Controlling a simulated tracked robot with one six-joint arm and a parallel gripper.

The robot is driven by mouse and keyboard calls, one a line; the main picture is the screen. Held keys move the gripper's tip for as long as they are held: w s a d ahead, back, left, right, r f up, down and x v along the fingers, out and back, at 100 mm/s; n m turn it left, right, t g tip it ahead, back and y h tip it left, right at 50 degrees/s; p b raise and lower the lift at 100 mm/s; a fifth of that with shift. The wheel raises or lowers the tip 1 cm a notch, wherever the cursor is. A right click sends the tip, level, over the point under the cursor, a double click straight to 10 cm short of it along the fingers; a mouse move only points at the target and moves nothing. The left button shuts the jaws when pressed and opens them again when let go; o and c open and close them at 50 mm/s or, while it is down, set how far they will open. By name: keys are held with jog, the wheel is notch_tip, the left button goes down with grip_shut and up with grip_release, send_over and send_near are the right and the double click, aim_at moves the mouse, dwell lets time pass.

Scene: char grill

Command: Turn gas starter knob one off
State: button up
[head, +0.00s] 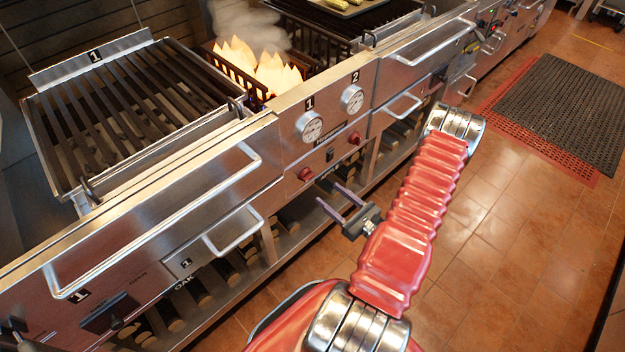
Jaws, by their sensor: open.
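A red knob (305,174) sits on the front panel below the gauge marked 1 (309,126); I take it as gas starter knob one. A second red knob (354,138) sits up and to the right, below the gauge marked 2 (352,99). The exact turn position of either knob is too small to tell. My gripper (329,194) is open and empty. Its two fingers point toward the panel, a little below and right of the first knob, and look apart from it.
Flames (257,72) and smoke rise from the firebox behind the panel. Grill grate 1 (125,110) is at left. Metal handles (235,230) stick out from the front. A lower shelf (290,232) holds logs. The tiled floor (520,240) is clear at right, with a dark mat (570,105) beyond.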

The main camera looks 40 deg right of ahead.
aim_at(307, 176)
jog(key=w, duration=0.9)
jog(key=shift+w, duration=0.35)
jog(key=shift+a, duration=0.1)
jog(key=shift+c, duration=0.3)
jog(key=c, duration=0.9)
jog(key=shift+c, duration=0.4)
